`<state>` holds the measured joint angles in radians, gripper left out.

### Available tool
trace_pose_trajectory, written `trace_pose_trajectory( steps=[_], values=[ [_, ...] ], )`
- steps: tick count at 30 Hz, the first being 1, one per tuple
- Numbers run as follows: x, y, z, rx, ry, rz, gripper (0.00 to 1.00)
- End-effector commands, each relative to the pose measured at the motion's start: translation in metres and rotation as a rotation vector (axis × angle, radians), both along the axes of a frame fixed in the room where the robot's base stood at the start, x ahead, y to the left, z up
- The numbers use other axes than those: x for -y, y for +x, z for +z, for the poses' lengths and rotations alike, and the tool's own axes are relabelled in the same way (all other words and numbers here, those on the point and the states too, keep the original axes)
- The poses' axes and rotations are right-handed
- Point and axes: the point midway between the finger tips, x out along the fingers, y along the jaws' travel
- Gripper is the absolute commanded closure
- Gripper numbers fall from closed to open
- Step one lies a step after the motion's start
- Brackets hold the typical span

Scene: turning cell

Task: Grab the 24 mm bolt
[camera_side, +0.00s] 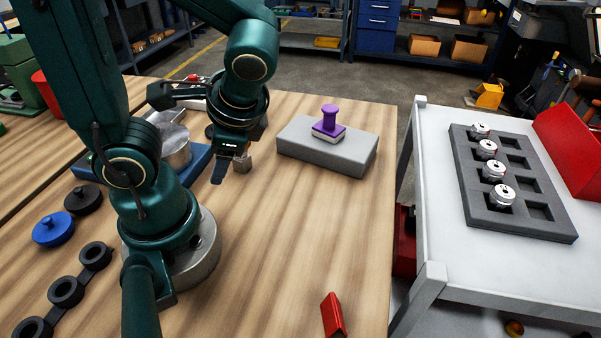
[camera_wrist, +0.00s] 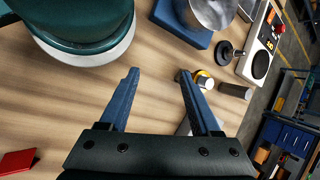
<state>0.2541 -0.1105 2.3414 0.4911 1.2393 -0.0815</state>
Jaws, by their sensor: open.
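I cannot make out a clear 24 mm bolt in either view. In the wrist view a small silver and yellow piece (camera_wrist: 203,80) lies just right of the right fingertip, with a dark cylinder (camera_wrist: 235,90) beyond it; I cannot tell if either is the bolt. My gripper (camera_wrist: 158,74) is open, with two blue fingers apart and only bare wood between their tips. In the side view a blue finger (camera_side: 220,170) points down over the table, left of the grey block. A small brownish piece (camera_side: 242,163) shows beside it, too small to identify.
A grey block (camera_side: 310,150) carries a purple-handled stamp (camera_side: 328,118). A blue base (camera_side: 200,160) holds a metal cylinder (camera_side: 175,150). A red angle piece (camera_side: 332,315) lies near the front edge. A dark tray (camera_side: 540,228) with silver parts stands on the white table at right.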

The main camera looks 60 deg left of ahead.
Motion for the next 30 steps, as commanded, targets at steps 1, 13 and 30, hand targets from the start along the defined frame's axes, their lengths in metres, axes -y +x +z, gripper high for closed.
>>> trace_pose_trajectory(
  steps=[1,13,30],
  values=[
    [-0.005,-0.001,-0.003,-0.077,0.061,-0.053,0.36],
    [-0.029,0.019,-0.016,-0.509,0.543,-0.474,0.36],
    [-0.022,0.035,-0.046,-0.841,0.99,-0.91,0.36]
  ],
)
